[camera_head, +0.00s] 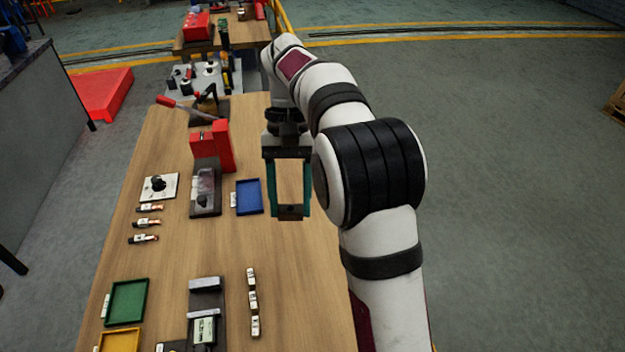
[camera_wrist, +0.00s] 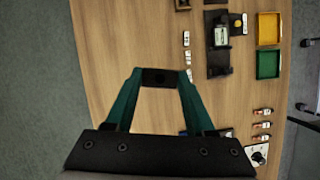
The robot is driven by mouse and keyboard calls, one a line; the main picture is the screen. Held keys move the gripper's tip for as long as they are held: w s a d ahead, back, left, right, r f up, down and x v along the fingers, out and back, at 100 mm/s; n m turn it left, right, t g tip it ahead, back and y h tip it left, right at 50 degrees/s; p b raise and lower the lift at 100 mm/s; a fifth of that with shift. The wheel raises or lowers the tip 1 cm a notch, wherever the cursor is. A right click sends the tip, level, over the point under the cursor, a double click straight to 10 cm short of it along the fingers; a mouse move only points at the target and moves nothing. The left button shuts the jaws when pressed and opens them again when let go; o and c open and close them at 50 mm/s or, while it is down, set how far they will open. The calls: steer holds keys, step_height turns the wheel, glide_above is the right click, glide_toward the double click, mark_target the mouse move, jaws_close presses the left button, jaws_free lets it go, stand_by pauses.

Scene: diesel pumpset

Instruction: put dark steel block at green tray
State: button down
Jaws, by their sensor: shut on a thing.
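My gripper (camera_head: 290,212) is shut on the dark steel block (camera_head: 291,213), which sits between the teal fingertips above the right part of the wooden table. In the wrist view the block (camera_wrist: 159,78) shows as a dark bar between the fingertips of my gripper (camera_wrist: 159,77). The green tray (camera_head: 127,302) lies at the table's front left in the head view, apart from the block, and looks empty. It also shows at the right in the wrist view (camera_wrist: 268,64).
A yellow tray (camera_head: 119,340) lies in front of the green one. A blue tray (camera_head: 249,196), a red fixture (camera_head: 212,150), a dark fixture (camera_head: 206,311) and several small labelled parts (camera_head: 253,301) stand on the table. Bare wood (camera_head: 190,258) lies between them.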

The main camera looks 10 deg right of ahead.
steer(key=w+a+f+m+y, duration=0.1)
steer(key=w+a+f+m, duration=0.25)
steer(key=a, duration=0.45)
steer(key=m+t+y, duration=0.3)
steer(key=m+t, duration=0.2)
steer(key=m, duration=0.7)
glide_above(127, 293)
steer(key=d, duration=0.1)
step_height(127, 293, down, 14)
steer(key=shift+d+f, duration=0.15)
steer(key=shift+f, duration=2.8)
steer(key=shift+f, duration=0.5)
